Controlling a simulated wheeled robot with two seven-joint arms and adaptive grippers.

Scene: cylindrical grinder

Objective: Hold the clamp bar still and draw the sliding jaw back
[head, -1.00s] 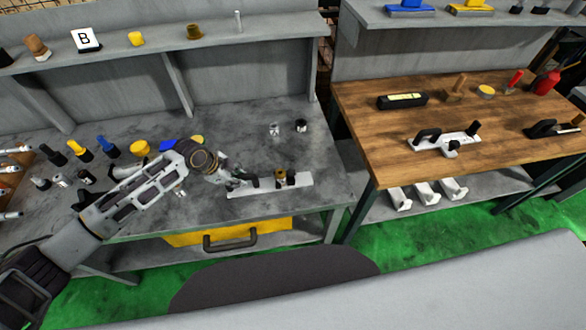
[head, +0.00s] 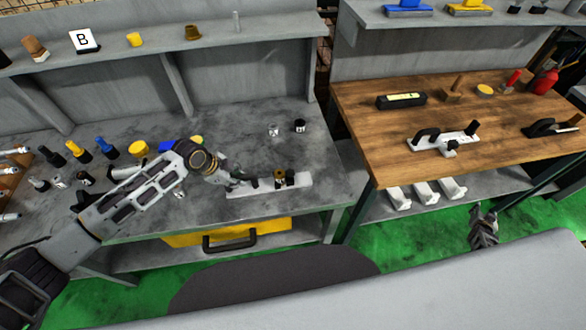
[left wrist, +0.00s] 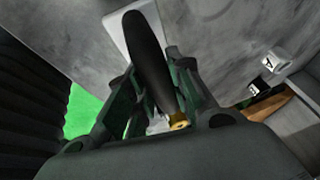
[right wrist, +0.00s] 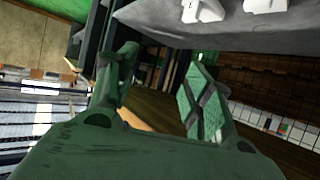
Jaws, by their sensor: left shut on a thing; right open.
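The clamp bar (head: 300,181) is a light flat bar lying on the grey bench near its front edge. Black upright parts stand on it, and the sliding jaw (head: 280,180), black with a brass knob, appears to be the one right of the middle. My left gripper (head: 238,184) is at the bar's left end, shut on its black grip. In the left wrist view the black grip (left wrist: 148,52) stands between the fingers, with a brass piece (left wrist: 179,121) close behind. My right gripper (head: 483,215) is open and empty, far right of the bar, below the wooden table; its fingers (right wrist: 160,80) show apart.
The wooden table (head: 380,140) holds a second light bar with a black grip (head: 428,135). White brackets (head: 427,191) lie on its lower shelf.

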